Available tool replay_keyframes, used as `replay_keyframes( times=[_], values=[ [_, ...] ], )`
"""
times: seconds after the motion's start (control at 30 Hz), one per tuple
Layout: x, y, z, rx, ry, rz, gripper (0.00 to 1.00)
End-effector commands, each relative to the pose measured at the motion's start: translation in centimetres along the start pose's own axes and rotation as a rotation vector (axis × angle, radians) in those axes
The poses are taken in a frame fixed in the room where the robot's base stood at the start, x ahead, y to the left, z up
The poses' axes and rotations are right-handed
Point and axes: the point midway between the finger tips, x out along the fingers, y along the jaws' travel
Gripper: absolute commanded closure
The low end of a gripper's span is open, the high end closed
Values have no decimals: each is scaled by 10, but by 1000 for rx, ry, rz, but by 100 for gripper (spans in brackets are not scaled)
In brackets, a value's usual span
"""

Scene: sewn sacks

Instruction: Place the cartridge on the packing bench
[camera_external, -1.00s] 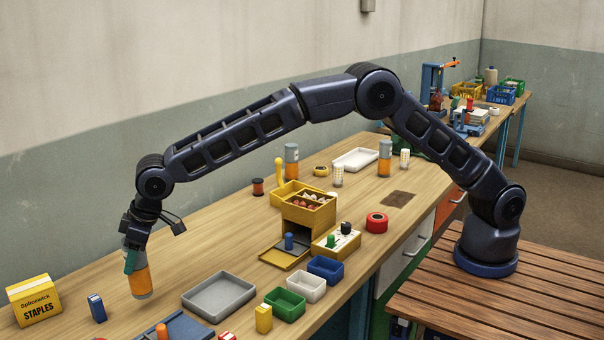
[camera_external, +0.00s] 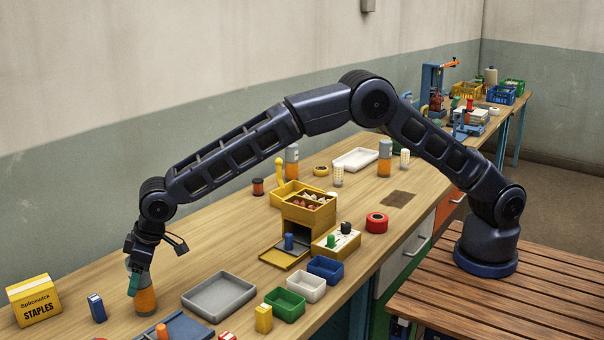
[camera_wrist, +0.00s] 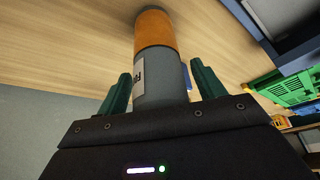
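The cartridge (camera_external: 146,300), grey with an orange band, is upright at the left of the packing bench (camera_external: 105,272) in the external view. Its lower end appears at or very near the bench top; exact contact is hard to tell. My gripper (camera_external: 138,284) reaches down around its grey upper part. In the wrist view the cartridge (camera_wrist: 155,65) lies between the two green fingers of my gripper (camera_wrist: 160,85), one on each side.
A yellow staples box (camera_external: 35,302) and a small blue box (camera_external: 97,308) stand left of the cartridge. A grey tray (camera_external: 219,297) is to its right, and a blue tray (camera_external: 185,327) is in front. Bare bench lies behind.

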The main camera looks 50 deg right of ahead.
Motion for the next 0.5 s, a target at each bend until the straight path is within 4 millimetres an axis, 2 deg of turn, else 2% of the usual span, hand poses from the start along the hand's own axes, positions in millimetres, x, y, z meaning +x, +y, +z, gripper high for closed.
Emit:
replay_keyframes(
  times=[0.27, 0.37, 0.5],
  values=[
    [-8, 0, -2, 0, 2, 0, 32],
    [-21, 0, -2, 0, 2, 0, 32],
    [-48, 0, -2, 0, 2, 0, 32]
  ],
)
